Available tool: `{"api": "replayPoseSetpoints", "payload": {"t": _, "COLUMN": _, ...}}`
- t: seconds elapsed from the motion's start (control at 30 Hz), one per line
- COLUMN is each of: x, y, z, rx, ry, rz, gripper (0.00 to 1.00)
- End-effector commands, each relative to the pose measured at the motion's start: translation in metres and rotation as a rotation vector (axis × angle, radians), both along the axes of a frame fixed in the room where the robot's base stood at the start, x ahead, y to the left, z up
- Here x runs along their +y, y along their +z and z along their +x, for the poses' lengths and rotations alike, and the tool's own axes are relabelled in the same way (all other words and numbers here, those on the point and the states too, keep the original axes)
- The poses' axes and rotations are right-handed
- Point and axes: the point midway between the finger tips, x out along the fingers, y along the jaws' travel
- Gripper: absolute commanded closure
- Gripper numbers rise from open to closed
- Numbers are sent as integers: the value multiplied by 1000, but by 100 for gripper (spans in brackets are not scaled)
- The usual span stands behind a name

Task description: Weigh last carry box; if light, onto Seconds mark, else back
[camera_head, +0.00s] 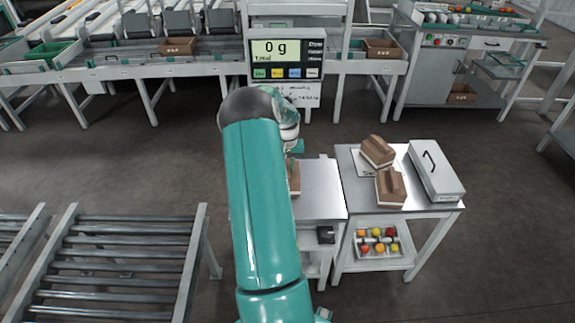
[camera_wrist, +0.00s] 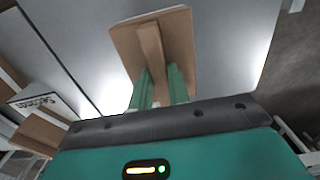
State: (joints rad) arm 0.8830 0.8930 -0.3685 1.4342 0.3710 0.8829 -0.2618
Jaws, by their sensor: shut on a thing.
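My gripper (camera_wrist: 161,74) is shut on the raised handle bar of a brown carry box (camera_wrist: 182,50). In the head view that box (camera_head: 294,178) is mostly hidden by my arm, over the left metal table. I cannot tell whether it touches the surface below. The scale display (camera_head: 285,52) reads 0 g. On the right table, one brown carry box (camera_head: 377,151) sits tilted in angle over part of the white Seconds mark (camera_head: 365,168); another carry box (camera_head: 391,187) stands just in front. The Seconds mark (camera_wrist: 42,101) also shows in the wrist view.
A grey case with a black handle (camera_head: 435,168) lies at the right table's (camera_head: 346,196) right end. A roller conveyor (camera_head: 115,265) stands at the left. A sorting line runs across the back. Open floor lies between.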

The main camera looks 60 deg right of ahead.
Motion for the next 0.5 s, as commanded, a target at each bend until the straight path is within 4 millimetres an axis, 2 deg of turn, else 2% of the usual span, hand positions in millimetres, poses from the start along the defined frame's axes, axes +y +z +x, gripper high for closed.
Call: {"api": "replayPoseSetpoints", "payload": {"t": 0.5, "x": 0, "y": -3, "z": 0, "rx": 0, "ry": 0, "rz": -1, "gripper": 100}}
